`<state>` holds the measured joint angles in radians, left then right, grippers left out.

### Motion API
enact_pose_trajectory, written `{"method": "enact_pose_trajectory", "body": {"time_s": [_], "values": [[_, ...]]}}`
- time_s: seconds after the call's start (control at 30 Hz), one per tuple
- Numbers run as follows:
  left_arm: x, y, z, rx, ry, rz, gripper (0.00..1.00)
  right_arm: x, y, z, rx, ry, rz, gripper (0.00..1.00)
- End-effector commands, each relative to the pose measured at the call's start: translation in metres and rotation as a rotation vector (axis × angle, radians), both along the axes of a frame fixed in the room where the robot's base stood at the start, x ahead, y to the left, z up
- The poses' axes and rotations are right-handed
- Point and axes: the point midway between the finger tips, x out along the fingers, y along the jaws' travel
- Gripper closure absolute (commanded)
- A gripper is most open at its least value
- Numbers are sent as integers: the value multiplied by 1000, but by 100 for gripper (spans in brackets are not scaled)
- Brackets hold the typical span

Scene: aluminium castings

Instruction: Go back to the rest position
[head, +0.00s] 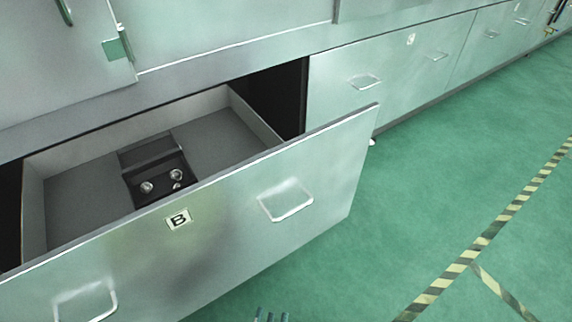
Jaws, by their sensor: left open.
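My left gripper (271,316) barely shows at the bottom edge of the head view; only its fingertips are in the picture, apart and with nothing seen between them. It is in front of the open drawer marked B (225,240) and looks clear of its front panel. The rest of that arm is cut off by the frame. My right gripper is not in view.
Inside the pulled-out drawer, a dark tray (133,195) holds a few small shiny metal parts (176,175). The drawer has two handles, one at right (287,201). Closed drawers (385,85) line the back. Green floor (440,190) with striped tape is free at right.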

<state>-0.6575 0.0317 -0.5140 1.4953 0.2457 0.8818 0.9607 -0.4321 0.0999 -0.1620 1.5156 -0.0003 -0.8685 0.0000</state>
Motion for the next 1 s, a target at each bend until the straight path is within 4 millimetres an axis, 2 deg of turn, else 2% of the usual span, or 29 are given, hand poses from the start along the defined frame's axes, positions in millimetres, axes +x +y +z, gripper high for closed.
{"method": "enact_pose_trajectory", "body": {"time_s": [0.03,0.27,0.43,0.6,0.7,0.83,1.0], "values": [[8,0,-10,62,28,-18,57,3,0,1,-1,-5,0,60],[24,0,-64,364,186,-125,57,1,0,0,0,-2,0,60],[30,15,-116,653,334,-242,57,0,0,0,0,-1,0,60],[25,55,-177,1010,537,-424,57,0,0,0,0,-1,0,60],[15,81,-201,1169,645,-532,57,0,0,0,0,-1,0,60],[1,111,-219,1313,759,-655,57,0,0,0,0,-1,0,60],[-17,147,-232,1445,887,-804,57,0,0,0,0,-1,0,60]]}}
